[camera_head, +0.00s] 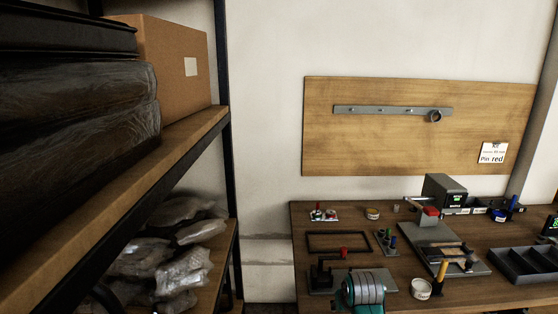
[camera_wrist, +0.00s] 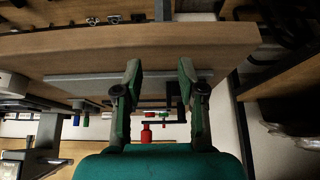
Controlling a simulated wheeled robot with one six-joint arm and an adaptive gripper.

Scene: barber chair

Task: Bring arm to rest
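My gripper (camera_wrist: 158,75) shows in the wrist view with its two green fingers spread apart. Nothing is held between them. The wrist picture appears upside down, and the workbench (camera_wrist: 130,42) lies beyond the fingertips. A dark bracket with a red knob (camera_wrist: 148,133) shows between the fingers, farther off. In the head view the workbench (camera_head: 305,222) stands at the right. A teal and grey ringed part (camera_head: 368,286) at its near edge looks like part of my arm. My fingers are not clear there.
A shelf (camera_head: 190,130) at the left holds a cardboard box (camera_head: 172,58) and plastic-wrapped bags (camera_head: 165,260). The bench carries a black frame (camera_head: 338,234), a dark divided tray (camera_head: 520,262), a white tub (camera_head: 421,288) and small tools. A wooden board (camera_head: 400,140) hangs behind.

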